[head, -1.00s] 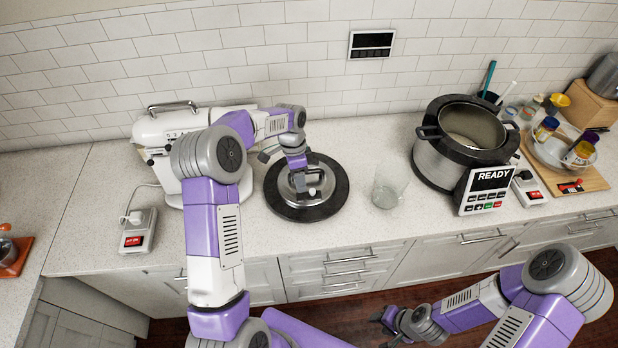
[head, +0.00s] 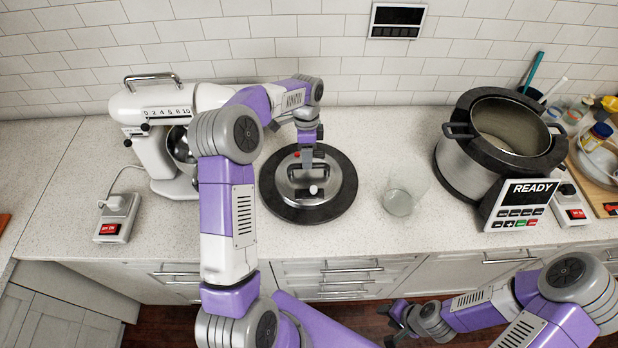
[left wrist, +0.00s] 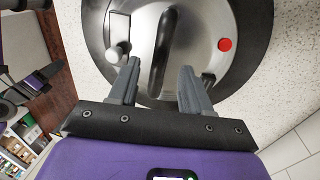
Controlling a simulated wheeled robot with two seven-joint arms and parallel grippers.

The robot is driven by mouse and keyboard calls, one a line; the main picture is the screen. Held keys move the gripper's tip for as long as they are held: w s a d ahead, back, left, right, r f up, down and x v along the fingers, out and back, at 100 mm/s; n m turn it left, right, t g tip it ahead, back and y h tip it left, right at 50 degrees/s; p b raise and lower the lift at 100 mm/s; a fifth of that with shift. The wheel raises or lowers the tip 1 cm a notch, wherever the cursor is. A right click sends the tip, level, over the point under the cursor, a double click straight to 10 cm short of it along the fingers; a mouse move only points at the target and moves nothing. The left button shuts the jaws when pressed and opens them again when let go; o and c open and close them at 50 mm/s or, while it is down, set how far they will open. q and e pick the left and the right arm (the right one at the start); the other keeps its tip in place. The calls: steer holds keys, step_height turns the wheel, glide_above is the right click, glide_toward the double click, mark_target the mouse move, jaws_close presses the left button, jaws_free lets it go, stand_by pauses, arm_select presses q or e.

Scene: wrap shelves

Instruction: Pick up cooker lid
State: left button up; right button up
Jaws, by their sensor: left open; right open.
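The cooker lid (head: 336,197) is a round silver lid with a wide black rim and a dark handle. It lies flat on the counter, left of the open cooker (head: 462,170). My left gripper (head: 306,158) is open just above the lid, near its handle. In the left wrist view, the left gripper's (left wrist: 160,82) two fingers are apart, with the lid's handle (left wrist: 161,50) beyond and between their tips. A red button and a pale knob show on the lid. My right gripper (head: 392,325) is open and empty, low in front of the counter drawers.
A white stand mixer (head: 150,105) stands at the left behind my left arm. A clear glass (head: 399,200) stands between lid and cooker. The READY panel (head: 520,200) is at the cooker's front. Red-switched outlet boxes lie on the counter. The front counter edge is clear.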

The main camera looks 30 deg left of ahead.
mark_target(309, 172)
arm_select(q)
steer(key=f, duration=0.4)
steer(key=shift+s+d+f, duration=0.2)
steer(key=shift+s+d, duration=0.1)
steer(key=shift+d, duration=0.1)
steer(key=shift+c, duration=0.3)
jaws_close()
steer(key=shift+w+r, duration=0.1)
steer(key=shift+r, duration=0.05)
